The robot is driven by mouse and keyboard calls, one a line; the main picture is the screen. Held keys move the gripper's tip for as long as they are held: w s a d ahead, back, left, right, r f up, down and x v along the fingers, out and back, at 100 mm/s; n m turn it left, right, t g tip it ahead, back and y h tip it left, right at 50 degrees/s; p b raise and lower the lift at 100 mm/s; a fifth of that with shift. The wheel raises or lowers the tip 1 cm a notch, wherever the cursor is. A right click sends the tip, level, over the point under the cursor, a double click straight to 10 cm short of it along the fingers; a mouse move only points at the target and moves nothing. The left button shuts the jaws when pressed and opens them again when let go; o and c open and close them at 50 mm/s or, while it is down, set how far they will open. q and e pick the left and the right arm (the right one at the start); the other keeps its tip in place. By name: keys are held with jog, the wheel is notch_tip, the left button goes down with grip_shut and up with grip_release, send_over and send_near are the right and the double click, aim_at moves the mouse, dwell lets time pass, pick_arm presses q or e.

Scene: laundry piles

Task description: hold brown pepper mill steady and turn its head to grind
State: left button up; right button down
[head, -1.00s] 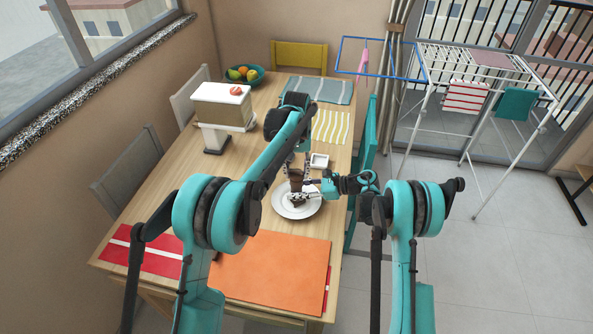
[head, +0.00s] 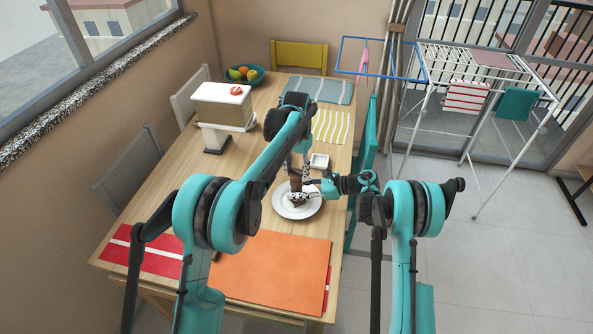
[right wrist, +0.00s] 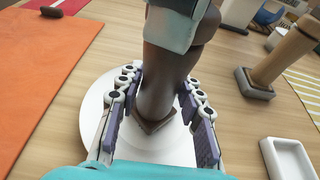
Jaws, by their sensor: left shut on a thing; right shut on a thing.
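The brown pepper mill (head: 297,202) stands over the white plate (head: 283,212), largely hidden by my grippers in the head view. In the right wrist view its dark brown body (right wrist: 160,92) rises between my fingers, its square foot over the plate (right wrist: 97,122). My right gripper (head: 304,196) comes in from the right and is shut on the lower body; its fingers lie on both sides in the right wrist view (right wrist: 158,115). My left gripper (head: 297,182) reaches down from above and is shut on the mill's upper part. The exact finger contact there is hidden.
A small white square dish (head: 319,161) lies just behind the plate. A pale wooden cylinder with a dark base (right wrist: 285,55) stands nearby. An orange placemat (head: 270,275) lies in front. A white stand with a box (head: 222,107) and a fruit bowl (head: 243,76) are farther back.

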aim_at(296, 170)
pick_arm(q)
jog(key=o, duration=1.2)
jog(key=shift+c, duration=0.2)
notch_tip(296, 170, up, 12)
